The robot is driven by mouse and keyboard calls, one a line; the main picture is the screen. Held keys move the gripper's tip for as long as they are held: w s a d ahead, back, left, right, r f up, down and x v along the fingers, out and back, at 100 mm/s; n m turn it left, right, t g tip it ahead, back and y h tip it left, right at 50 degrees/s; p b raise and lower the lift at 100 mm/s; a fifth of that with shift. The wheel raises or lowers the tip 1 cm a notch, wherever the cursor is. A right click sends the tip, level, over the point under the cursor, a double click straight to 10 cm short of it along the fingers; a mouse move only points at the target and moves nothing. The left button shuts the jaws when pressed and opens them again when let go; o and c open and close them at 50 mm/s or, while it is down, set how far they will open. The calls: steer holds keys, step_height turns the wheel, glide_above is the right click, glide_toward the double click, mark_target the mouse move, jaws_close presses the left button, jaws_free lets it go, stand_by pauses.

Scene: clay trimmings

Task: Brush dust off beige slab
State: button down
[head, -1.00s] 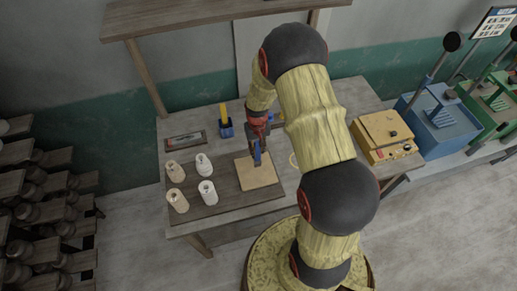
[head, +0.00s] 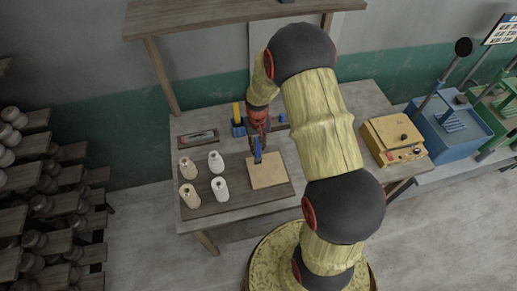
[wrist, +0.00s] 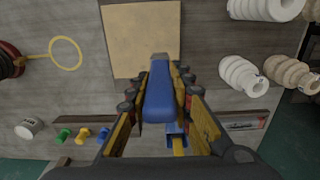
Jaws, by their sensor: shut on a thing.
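The beige slab (head: 270,175) lies flat on the table, and its near part shows in the wrist view (wrist: 138,35). My gripper (head: 258,145) is above the slab's back left part in the head view. It is shut on a blue brush (head: 257,154), whose blue body (wrist: 158,98) sits between the fingers in the wrist view (wrist: 158,80). The brush's lower end points down at the slab. I cannot tell whether it touches, and dust is too small to make out.
Several pale ribbed clay pieces (head: 189,195) stand left of the slab. A blue holder with a yellow piece (head: 238,127) and a shallow tray (head: 198,137) are behind. A yellow ring (wrist: 66,53) lies on the table. A yellow machine (head: 393,138) stands at the right.

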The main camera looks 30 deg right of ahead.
mark_target(257, 140)
steer(key=shift+w+a+r+p, duration=0.15)
steer(key=shift+r+p, duration=0.2)
steer(key=shift+r, duration=0.55)
steer(key=shift+r+p, duration=0.5)
steer(key=shift+r, duration=0.7)
steer(key=shift+f, duration=0.1)
